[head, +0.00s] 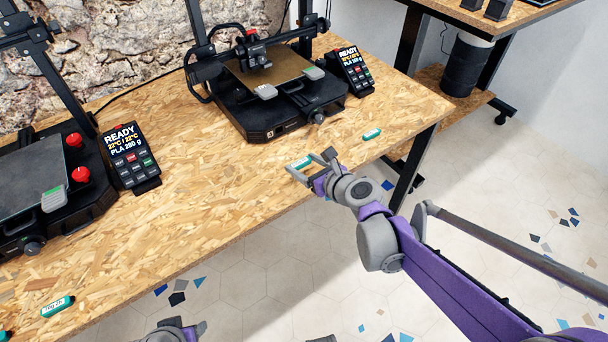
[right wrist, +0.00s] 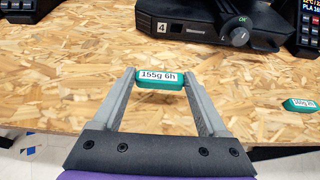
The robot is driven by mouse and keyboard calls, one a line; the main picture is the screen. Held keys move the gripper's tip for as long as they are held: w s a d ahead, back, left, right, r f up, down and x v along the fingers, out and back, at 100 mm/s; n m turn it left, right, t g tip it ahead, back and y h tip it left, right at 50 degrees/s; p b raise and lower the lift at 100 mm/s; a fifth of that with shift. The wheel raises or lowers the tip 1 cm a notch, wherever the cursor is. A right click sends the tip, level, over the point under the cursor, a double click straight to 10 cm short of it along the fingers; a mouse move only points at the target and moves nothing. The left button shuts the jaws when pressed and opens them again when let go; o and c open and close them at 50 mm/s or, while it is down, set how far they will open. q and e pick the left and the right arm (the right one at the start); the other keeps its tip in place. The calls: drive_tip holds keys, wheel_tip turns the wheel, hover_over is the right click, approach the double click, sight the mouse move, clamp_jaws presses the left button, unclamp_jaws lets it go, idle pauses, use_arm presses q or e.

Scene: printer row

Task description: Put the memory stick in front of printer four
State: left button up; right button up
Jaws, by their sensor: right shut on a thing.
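A green memory stick (right wrist: 159,79) with a white label reading "155g 6h" sits between the fingertips of my right gripper (right wrist: 158,82). The gripper is shut on it. In the head view the stick (head: 300,162) and my right gripper (head: 308,169) are at the table's front edge, in front of a black printer (head: 270,117). In the right wrist view this printer (right wrist: 205,36) carries the number 4. I cannot tell whether the stick touches the table. Part of my left gripper (head: 178,331) shows at the bottom edge of the head view; its jaws are unclear.
Another green stick (head: 372,134) lies right of the held one, also in the right wrist view (right wrist: 301,104). Another labelled stick (head: 57,306) lies at the left front. A second printer (head: 40,185) stands left. The chipboard table (head: 215,190) is bare between the printers' fronts.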

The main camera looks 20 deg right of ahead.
sight(305, 173)
drive_tip(key=shift+f+b, duration=0.5)
drive_tip(key=shift+f, duration=1.15)
drive_tip(key=shift+f, duration=0.2)
drive_tip(key=o, duration=1.2)
drive_tip(key=shift+r, duration=0.1)
